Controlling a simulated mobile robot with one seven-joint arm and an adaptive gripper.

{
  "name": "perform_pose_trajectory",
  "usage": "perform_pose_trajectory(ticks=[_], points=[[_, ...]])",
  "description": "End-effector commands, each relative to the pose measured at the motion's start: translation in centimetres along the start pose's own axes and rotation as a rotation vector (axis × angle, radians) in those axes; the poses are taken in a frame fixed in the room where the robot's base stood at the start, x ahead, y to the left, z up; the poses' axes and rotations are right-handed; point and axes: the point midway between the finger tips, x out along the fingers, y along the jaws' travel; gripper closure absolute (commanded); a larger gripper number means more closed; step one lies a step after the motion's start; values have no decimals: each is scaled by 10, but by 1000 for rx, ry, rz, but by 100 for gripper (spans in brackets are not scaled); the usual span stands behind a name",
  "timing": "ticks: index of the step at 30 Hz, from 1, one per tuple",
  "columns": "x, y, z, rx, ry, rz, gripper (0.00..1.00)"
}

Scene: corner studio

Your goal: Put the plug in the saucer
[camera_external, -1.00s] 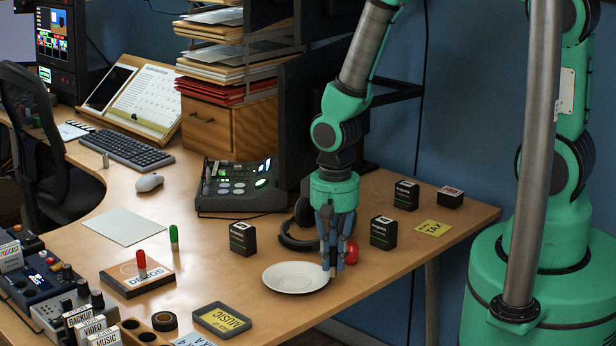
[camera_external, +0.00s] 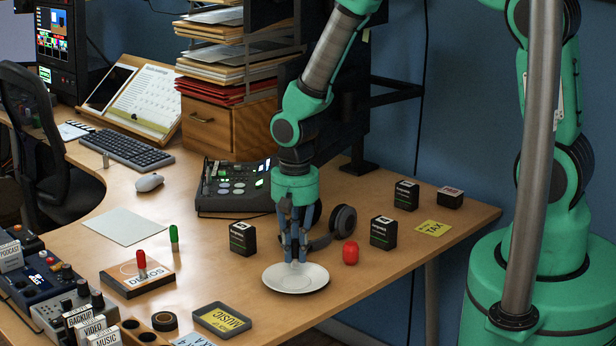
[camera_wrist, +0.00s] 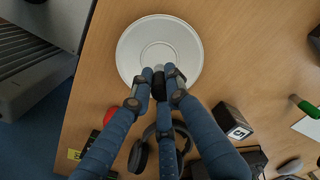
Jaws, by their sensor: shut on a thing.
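My gripper (camera_external: 295,258) points down over the white saucer (camera_external: 312,279) and is shut. In the wrist view, the fingers (camera_wrist: 160,82) close around a small dark piece with a pale tip, which I take to be the plug (camera_wrist: 158,69). The fingers hide most of it. The saucer also shows in the wrist view (camera_wrist: 135,45), with the fingertips and the plug over its near half. In the outside view, the fingertips are at the saucer's back part. I cannot tell whether the plug touches the saucer.
A red egg-shaped thing (camera_external: 350,252) stands right of the saucer. Black boxes (camera_external: 242,238) (camera_external: 383,232) and headphones (camera_external: 341,222) are behind it. Bare desk lies left of the saucer.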

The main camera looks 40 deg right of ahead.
Motion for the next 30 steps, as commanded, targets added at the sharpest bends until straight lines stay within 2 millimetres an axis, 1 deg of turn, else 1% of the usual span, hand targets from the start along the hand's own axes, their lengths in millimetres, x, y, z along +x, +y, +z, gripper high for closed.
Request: perform_pose_trajectory(ticks=[10, 25, 26, 27, 28, 30], points=[[33, 0, 1, 0, -1, 1, 100], [38, 0, 1, 0, -1, 0, 100], [37, 0, 0, 0, 0, 0, 79], [37, 0, 0, 0, 0, 0, 71], [37, 0, 0, 0, 0, 0, 66], [37, 0, 0, 0, 0, 0, 66]])
